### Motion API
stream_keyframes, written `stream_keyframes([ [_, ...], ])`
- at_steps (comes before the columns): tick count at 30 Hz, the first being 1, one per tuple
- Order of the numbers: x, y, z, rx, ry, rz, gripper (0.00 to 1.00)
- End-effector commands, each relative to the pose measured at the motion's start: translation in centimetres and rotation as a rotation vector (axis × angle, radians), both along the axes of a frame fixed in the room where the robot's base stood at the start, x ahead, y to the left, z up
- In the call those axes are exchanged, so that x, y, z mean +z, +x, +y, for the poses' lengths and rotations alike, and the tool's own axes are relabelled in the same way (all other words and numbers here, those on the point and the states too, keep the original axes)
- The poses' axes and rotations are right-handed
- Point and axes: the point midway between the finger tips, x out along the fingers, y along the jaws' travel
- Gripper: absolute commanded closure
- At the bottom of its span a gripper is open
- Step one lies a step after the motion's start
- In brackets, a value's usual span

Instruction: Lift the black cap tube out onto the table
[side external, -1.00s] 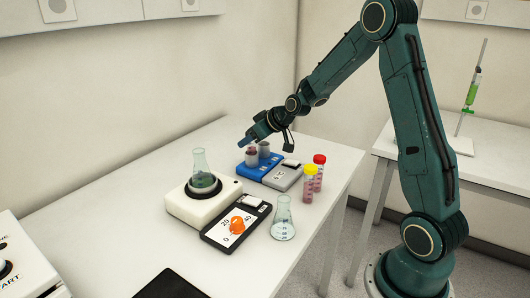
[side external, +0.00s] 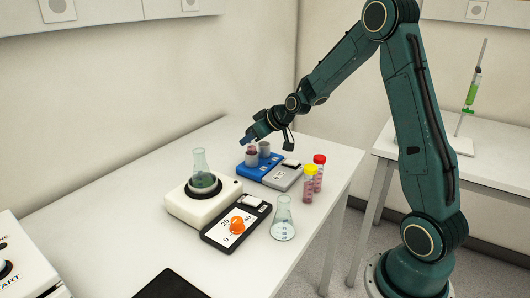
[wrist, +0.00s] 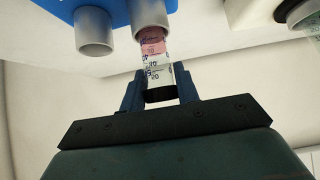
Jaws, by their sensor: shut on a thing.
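The black cap tube (wrist: 152,50) holds pink liquid and has printed marks. Its black cap (wrist: 160,95) lies between my gripper's fingers in the wrist view. My gripper (wrist: 160,88) is shut on the tube at its cap end. The tube's lower end is still inside a grey cup (wrist: 152,14) of the blue device (wrist: 118,6). In the side external view, my gripper (side external: 247,139) is above the blue device (side external: 252,170), and part of the tube (side external: 252,149) shows under the fingers.
A second grey cup (side external: 264,150) stands beside the tube. Yellow-capped (side external: 310,184) and red-capped (side external: 319,172) tubes stand upright on the table to the right. A stirrer (side external: 190,205) with a flask, a display unit (side external: 222,232) and another flask (side external: 283,222) are nearer.

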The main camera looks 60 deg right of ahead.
Motion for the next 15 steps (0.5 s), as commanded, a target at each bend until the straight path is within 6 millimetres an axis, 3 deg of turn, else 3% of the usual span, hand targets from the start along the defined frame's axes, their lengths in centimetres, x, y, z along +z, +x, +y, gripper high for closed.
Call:
stream_keyframes([
  [15, 0.6, 0.02, -0.02, -0.001, -0.001, -0.002, 1.0],
])
